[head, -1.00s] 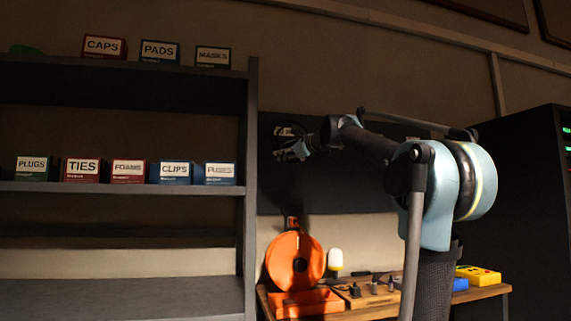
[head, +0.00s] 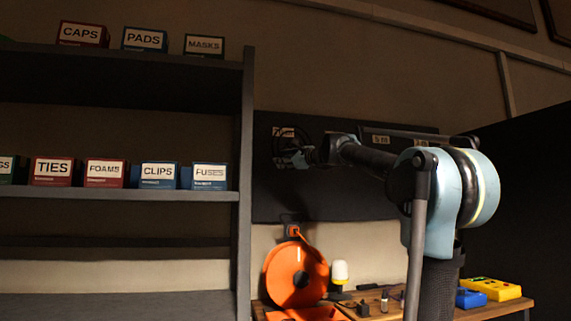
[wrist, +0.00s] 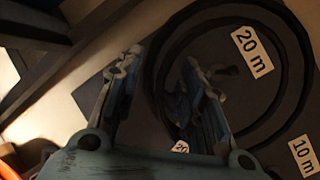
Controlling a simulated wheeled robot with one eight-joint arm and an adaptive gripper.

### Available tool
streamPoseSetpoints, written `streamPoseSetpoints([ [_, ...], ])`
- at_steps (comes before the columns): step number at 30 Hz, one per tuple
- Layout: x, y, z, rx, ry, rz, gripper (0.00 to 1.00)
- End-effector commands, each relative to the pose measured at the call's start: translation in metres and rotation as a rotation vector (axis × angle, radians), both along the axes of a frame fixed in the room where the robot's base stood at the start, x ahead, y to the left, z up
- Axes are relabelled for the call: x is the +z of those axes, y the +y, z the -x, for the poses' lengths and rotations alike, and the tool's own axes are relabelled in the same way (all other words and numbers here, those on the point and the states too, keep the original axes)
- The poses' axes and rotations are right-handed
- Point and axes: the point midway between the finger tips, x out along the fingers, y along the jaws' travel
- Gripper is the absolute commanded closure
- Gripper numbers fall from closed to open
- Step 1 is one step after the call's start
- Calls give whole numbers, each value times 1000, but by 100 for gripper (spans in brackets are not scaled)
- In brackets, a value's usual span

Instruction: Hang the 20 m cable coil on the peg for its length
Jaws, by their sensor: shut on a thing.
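My gripper (wrist: 160,95) is shut on the black cable coil (wrist: 157,60), whose strands pass between the fingers in the wrist view. A small white tag (wrist: 181,147) that seems to read 20 sits by the right finger. The coil's loops lie in front of the dark board (wrist: 95,93). The "20 m" label (wrist: 240,45) shows within the loops. A short dark peg (wrist: 230,71) shows beside the right finger, inside the loops' outline; I cannot tell whether the coil rests on it. In the head view my gripper (head: 298,158) is at the board's left part.
The "10 m" label (wrist: 304,155) is lower right in the wrist view. A grey shelf (head: 246,200) with labelled boxes stands left of the board. Below the board, a bench (head: 500,308) holds an orange reel (head: 285,262), a white-topped lamp (head: 340,271) and a yellow box (head: 490,289).

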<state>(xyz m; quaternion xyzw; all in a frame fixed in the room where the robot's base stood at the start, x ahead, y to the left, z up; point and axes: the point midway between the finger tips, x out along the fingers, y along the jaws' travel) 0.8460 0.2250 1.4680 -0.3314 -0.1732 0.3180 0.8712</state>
Motion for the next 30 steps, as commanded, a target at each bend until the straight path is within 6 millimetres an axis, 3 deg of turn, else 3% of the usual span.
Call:
streamPoseSetpoints([
  [30, -3, 14, -44, 2, -1, 0, 100],
])
